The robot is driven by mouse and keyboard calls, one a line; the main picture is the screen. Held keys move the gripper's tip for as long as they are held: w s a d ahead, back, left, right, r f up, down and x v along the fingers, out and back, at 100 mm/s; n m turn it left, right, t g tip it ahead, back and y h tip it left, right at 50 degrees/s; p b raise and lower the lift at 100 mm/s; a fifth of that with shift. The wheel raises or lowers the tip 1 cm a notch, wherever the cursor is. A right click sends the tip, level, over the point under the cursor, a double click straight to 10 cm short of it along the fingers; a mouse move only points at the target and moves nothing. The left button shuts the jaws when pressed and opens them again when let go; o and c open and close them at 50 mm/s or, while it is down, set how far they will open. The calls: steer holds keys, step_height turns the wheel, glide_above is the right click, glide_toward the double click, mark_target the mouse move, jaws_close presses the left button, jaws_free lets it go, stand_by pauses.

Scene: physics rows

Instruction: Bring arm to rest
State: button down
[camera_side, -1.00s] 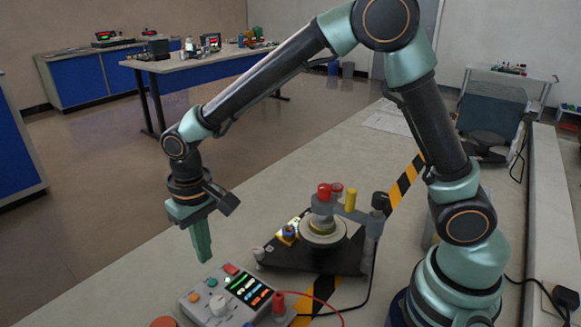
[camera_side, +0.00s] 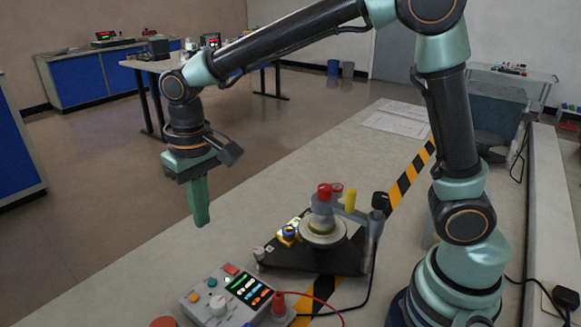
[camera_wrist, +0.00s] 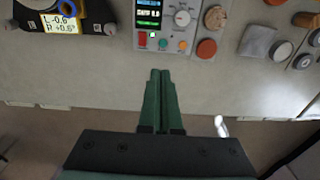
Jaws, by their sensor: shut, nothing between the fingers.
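My gripper (camera_side: 201,215) has green fingers that are shut with nothing between them. It points down and hangs in the air, above and to the left of the control box in the side view. In the wrist view the closed fingers (camera_wrist: 160,75) point toward the control box (camera_wrist: 163,30) near the top edge. My arm is raised, its upper part leaving the top of the side view.
The control box (camera_side: 228,293) has a lit display and knobs. Behind it stands a black-based device (camera_side: 315,258) with a red knob. A red cable and a black cable run nearby. Striped tape (camera_side: 408,180) crosses the bench. Several round and square pieces (camera_wrist: 258,42) lie right of the box.

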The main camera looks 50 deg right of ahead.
steer(key=s+d+r+t, duration=0.2)
steer(key=s+d, duration=0.3)
steer(key=d, duration=0.3)
steer(key=s+d+r+t, duration=0.3)
steer(key=s+d+r, duration=0.1)
steer(key=d, duration=0.5)
steer(key=shift+s, duration=0.7)
